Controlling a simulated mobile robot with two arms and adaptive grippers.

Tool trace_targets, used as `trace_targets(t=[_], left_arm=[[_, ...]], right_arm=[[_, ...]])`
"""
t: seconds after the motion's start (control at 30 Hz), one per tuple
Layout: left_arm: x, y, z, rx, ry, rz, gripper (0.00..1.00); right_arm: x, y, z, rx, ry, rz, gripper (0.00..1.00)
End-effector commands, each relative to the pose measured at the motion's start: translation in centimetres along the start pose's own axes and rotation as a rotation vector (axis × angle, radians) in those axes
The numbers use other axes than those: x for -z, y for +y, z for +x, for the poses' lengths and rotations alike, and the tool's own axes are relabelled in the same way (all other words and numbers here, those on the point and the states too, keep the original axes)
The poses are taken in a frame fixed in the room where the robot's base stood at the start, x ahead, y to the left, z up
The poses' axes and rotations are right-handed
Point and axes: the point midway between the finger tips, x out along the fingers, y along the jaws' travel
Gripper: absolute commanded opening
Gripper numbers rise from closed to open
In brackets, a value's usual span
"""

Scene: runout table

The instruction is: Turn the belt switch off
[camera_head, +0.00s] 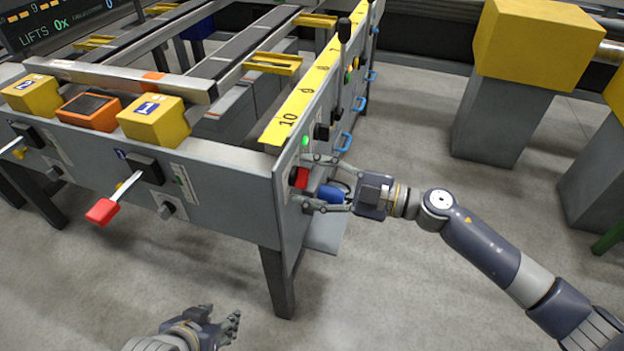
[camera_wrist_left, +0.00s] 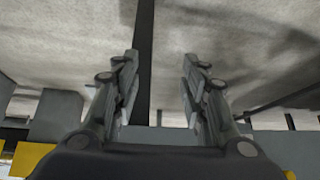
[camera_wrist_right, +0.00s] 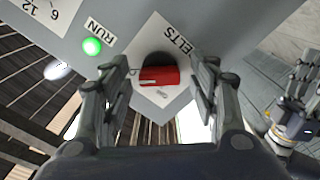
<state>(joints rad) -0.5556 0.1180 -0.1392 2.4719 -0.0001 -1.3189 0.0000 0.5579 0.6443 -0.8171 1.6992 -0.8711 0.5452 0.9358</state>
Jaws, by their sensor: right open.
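The belt switch is a red bar knob (camera_wrist_right: 160,77) on a dark round base, beside a label that reads "BELTS" in the right wrist view. It also shows in the head view (camera_head: 302,178) on the end panel near the table's corner. A green lamp (camera_wrist_right: 92,46) marked "RUN" glows beside it. My right gripper (camera_wrist_right: 164,72) is open, its fingers on either side of the knob, with gaps visible in the right wrist view. My left gripper (camera_head: 232,322) is open and empty, low over the floor at the bottom of the head view.
The grey runout table (camera_head: 225,195) fills the left, with a red-tipped lever (camera_head: 103,211) on its front. A black-knobbed lever (camera_head: 344,35) and blue handles (camera_head: 360,103) line the side panel. A yellow-topped grey pillar (camera_head: 495,115) stands right. Floor between is clear.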

Motion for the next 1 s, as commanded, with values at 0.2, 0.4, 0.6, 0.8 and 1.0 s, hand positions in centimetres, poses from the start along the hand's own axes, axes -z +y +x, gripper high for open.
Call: trace_targets(t=[0.2, 0.4, 0.6, 0.8, 1.0], left_arm=[[0.1, 0.0, 0.0, 0.000, 0.002, 0.000, 0.40], [0.1, 0.0, 0.0, 0.000, 0.002, 0.000, 0.40], [0.1, 0.0, 0.0, -0.001, 0.001, 0.000, 0.40], [-0.2, 0.0, -0.1, 0.000, -0.015, 0.000, 0.40], [-2.4, -0.3, -0.6, 0.007, -0.103, -0.005, 0.40]], right_arm=[[0.0, 0.0, 0.0, 0.000, -0.001, 0.000, 0.55], [0.0, 0.0, 0.0, 0.000, -0.001, 0.000, 0.12], [0.0, 0.0, 0.0, 0.000, -0.001, -0.002, 0.11], [0.0, 0.0, 0.0, 0.000, -0.001, -0.038, 0.11], [0.1, 0.0, 0.0, 0.000, -0.001, -0.145, 0.11]])
